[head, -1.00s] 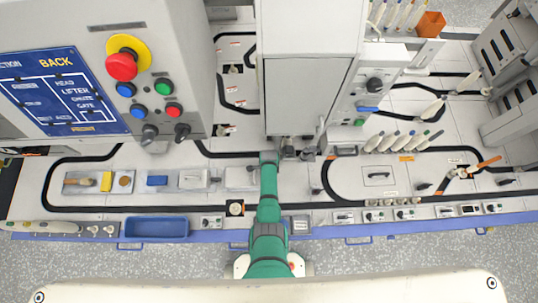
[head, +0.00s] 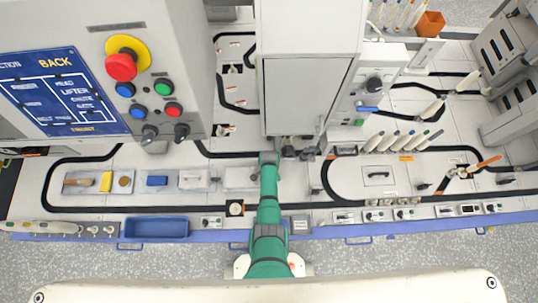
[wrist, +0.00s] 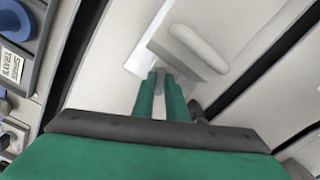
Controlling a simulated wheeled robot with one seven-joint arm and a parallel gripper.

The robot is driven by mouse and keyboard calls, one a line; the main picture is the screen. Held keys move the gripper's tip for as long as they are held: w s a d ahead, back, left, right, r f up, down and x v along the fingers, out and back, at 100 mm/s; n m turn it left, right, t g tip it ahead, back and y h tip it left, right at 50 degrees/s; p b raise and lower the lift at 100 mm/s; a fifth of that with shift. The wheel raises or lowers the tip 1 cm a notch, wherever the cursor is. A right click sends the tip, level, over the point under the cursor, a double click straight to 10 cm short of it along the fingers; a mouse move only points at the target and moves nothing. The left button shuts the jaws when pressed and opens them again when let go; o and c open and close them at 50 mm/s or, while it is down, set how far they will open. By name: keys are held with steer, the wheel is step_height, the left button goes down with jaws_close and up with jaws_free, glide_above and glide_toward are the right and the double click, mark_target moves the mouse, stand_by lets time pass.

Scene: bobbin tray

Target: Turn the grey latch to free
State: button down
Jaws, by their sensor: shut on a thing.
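My gripper (wrist: 160,92) shows in the wrist view as two green fingers close together. They are shut on a small grey piece (wrist: 160,76), which appears to be the grey latch, at the near edge of a pale plate. Most of the latch is hidden between the fingers, so its turn angle cannot be told. A white rounded bar (wrist: 199,47) lies on the plate just beyond the fingertips. In the head view my arm reaches over the front of the table and the latch cannot be made out clearly.
A tall grey cabinet (head: 303,95) stands just behind my arm. A control panel with a red button (head: 121,67) stands at the left. A blue bin (head: 156,229) sits at the front edge, left of my arm. Black track lines cross the table.

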steer(key=n, duration=0.6)
steer(key=shift+s+d, duration=0.1)
steer(key=shift+s, duration=0.05)
steer(key=n, duration=0.6)
steer(key=shift+s+d, duration=0.1)
steer(key=shift+d, duration=0.05)
steer(key=shift+n, duration=0.3)
steer(key=c, duration=1.8)
jaws_free()
steer(key=shift+o, duration=0.2)
steer(key=shift+r, duration=0.1)
step_height(320, 180, up, 11)
steer(key=shift+f, duration=0.2)
